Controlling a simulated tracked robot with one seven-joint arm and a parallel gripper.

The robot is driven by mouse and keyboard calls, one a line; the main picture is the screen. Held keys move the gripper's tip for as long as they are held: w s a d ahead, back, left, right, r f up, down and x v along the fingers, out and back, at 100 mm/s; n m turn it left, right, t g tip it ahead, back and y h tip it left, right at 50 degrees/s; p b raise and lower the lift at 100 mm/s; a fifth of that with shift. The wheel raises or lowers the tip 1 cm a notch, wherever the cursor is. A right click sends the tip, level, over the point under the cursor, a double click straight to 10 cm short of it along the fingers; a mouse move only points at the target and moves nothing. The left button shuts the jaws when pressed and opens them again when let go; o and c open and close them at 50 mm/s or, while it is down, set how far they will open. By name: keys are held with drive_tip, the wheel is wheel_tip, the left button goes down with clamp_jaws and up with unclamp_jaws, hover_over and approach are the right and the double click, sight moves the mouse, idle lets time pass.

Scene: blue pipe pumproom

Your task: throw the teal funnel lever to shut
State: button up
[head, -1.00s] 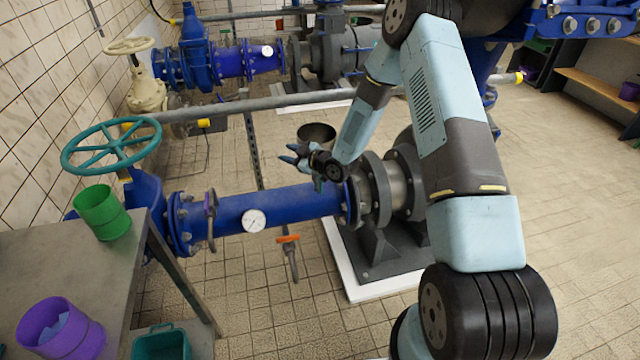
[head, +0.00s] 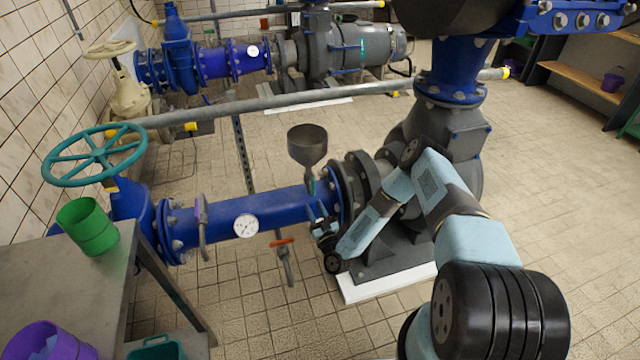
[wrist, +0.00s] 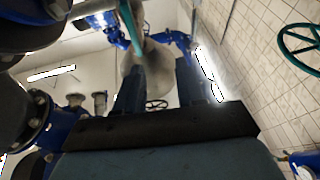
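The grey funnel (head: 307,140) stands on top of the blue pipe, beside the dark flange. The teal funnel lever (head: 311,186) shows as a small piece at the funnel's stem, close above my gripper (head: 321,227). In the wrist view the teal lever (wrist: 130,28) runs slanting at the top, in front of the pale funnel (wrist: 148,62). My gripper (wrist: 160,85) points up at them, its two dark fingers apart with nothing held between them. The lever appears beyond the fingertips; any contact is unclear.
The blue pipe (head: 270,210) with a white gauge (head: 246,226) runs just left of my gripper. An orange-handled valve (head: 282,242) hangs below it. The pump flange (head: 352,185) is close on the right. A teal handwheel (head: 95,155) and a table (head: 60,275) are at left.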

sight(314, 187)
drive_tip(key=w+r+h, duration=0.1)
drive_tip(key=w, duration=0.2)
drive_tip(key=w+r+m+h, duration=0.1)
drive_tip(key=w, duration=0.3)
drive_tip(key=w+m+t, duration=0.1)
drive_tip(key=w, duration=0.2)
drive_tip(key=shift+w+a+r+h, duration=0.25)
drive_tip(key=shift+w+r+h, duration=0.05)
drive_tip(key=shift+r+h, duration=0.1)
